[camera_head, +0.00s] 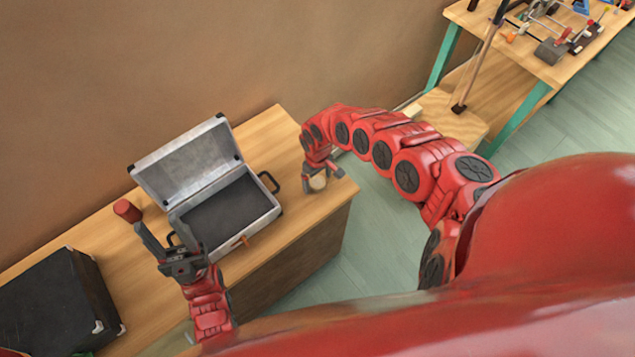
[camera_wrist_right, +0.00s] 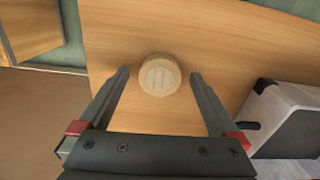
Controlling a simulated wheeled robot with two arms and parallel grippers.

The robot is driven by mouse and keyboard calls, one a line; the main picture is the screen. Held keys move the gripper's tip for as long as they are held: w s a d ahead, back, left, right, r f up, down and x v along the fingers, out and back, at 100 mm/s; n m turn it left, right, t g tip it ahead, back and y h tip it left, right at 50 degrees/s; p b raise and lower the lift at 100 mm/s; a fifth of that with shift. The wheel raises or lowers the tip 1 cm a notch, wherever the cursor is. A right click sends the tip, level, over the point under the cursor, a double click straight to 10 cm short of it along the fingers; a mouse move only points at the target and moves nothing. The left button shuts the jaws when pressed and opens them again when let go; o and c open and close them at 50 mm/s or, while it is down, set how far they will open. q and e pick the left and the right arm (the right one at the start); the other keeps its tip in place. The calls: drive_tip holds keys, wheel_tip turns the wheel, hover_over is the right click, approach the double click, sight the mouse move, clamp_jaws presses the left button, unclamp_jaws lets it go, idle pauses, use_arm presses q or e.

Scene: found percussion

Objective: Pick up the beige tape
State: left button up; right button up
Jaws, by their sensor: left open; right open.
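The beige tape (camera_wrist_right: 160,74) is a round roll lying flat on the wooden table, and it shows in the right wrist view between the tips of my right gripper (camera_wrist_right: 160,75). In the head view the tape (camera_head: 318,182) is at the table's right end, with my right gripper (camera_head: 322,175) over it. The right fingers are open, one on each side, with gaps to the tape. My left gripper (camera_head: 148,225) is open in front of the metal case, near a dark stick with a red end (camera_head: 127,210) whose contact with it I cannot make out.
An open silver case (camera_head: 262,222) with dark lining stands on the wooden table (camera_head: 268,130), left of the tape. A black case (camera_head: 55,305) is at the table's left. A workbench with tools (camera_head: 545,65) stands at the upper right. Green floor lies between.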

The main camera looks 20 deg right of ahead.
sight(317, 182)
drive_tip(key=shift+c, duration=0.3)
drive_tip(key=c, duration=1.4)
drive_tip(key=shift+o, duration=0.2)
drive_tip(key=shift+w+r, duration=0.1)
drive_tip(key=shift+r, duration=0.05)
drive_tip(key=shift+d+r, duration=0.15)
drive_tip(key=shift+r, duration=0.75)
drive_tip(key=shift+r+b, duration=0.4)
drive_tip(key=shift+r, duration=0.35)
drive_tip(key=s, duration=0.1)
drive_tip(key=s+a, duration=0.1)
drive_tip(key=s, duration=0.1)
drive_tip(key=shift+a+r, duration=0.15)
drive_tip(key=shift+r, duration=0.05)
drive_tip(key=s+a+p, duration=0.1)
drive_tip(key=s+p, duration=0.2)
drive_tip(key=s+a+r+p, duration=0.1)
drive_tip(key=s+a+p, duration=0.1)
drive_tip(key=s+p, duration=0.1)
drive_tip(key=s+a+p, duration=0.2)
drive_tip(key=s+p, duration=0.1)
drive_tip(key=shift+s+a+r, duration=0.15)
drive_tip(key=shift+s+a, duration=0.1)
drive_tip(key=shift+s, duration=0.1)
drive_tip(key=shift+s+a+p, duration=0.45)
drive_tip(key=shift+s+p, duration=0.35)
drive_tip(key=shift+p, duration=0.05)
